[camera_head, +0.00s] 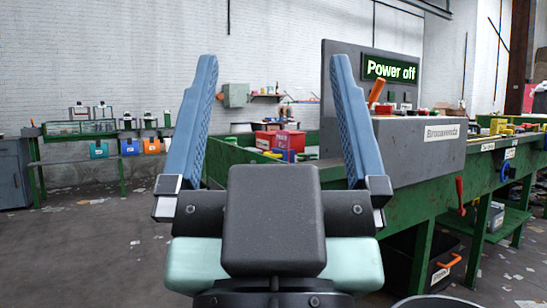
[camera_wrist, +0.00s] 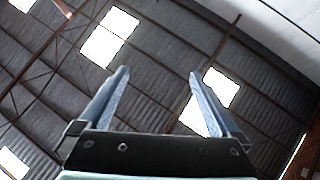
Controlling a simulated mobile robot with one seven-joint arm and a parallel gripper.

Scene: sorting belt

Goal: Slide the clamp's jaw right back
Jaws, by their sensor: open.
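My gripper (camera_head: 272,62) is raised in front of the head camera, its two blue fingers pointing up and spread wide with nothing between them. It also shows open and empty in the wrist view (camera_wrist: 158,74), against the roof. I cannot make out the clamp or its jaw for certain in either view. An orange handle (camera_head: 377,90) stands up on the grey cabinet beyond my right finger; I cannot tell what it belongs to. My gripper is apart from everything and hides part of the bench behind it.
A green sorting bench (camera_head: 410,212) runs along the right, with a grey cabinet (camera_head: 420,145) and a "Power off" sign (camera_head: 389,69). Red bins (camera_head: 290,141) sit behind my gripper. A green rack (camera_head: 105,140) with hanging bins stands far left. The left floor is mostly clear, with scraps.

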